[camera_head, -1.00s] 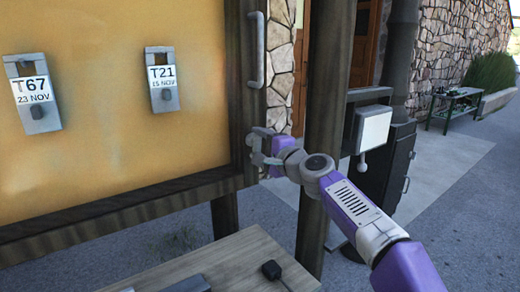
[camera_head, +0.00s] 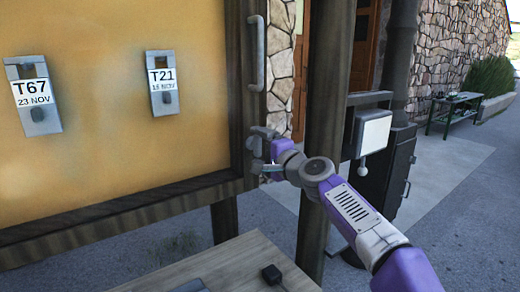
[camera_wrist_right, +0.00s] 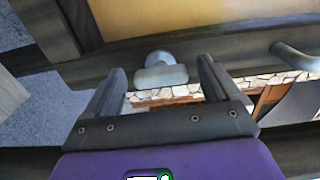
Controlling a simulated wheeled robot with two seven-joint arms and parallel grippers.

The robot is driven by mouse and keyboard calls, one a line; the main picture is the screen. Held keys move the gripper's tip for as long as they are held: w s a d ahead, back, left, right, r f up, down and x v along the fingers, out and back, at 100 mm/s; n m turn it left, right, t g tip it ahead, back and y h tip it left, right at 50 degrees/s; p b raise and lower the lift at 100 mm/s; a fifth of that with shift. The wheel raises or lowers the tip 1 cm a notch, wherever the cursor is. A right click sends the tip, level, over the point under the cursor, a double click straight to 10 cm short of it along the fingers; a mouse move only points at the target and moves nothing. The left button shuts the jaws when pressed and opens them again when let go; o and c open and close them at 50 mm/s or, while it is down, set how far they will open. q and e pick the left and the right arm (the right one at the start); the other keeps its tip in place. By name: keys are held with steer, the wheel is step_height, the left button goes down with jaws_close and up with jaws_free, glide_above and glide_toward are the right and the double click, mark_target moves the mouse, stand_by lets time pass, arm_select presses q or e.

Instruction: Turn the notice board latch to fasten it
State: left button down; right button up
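The notice board (camera_head: 120,150) has a yellow panel in a dark wooden frame. Its grey latch (camera_head: 254,143) is on the frame's right side, below the handle, partly covered by my gripper. The right wrist view shows the latch (camera_wrist_right: 161,72) as a round hub with a short bar roughly parallel to the frame edge. My right gripper (camera_head: 264,150) is at the latch. In the right wrist view its fingers (camera_wrist_right: 161,77) are spread, one on each side of the bar, with gaps visible. Contact cannot be told. My left gripper is not in view.
A grey handle (camera_head: 257,52) is above the latch. A dark post (camera_head: 325,120) stands close beside my right arm. A white box (camera_head: 374,134) is behind it. A wooden table (camera_head: 235,262) is below the board. Tags T67 (camera_head: 34,95) and T21 (camera_head: 162,82) hang on the panel.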

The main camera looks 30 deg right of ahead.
steer(key=s, duration=0.7)
steer(key=shift+s+d+b, duration=0.3)
steer(key=shift+b, duration=0.15)
stand_by(0.4)
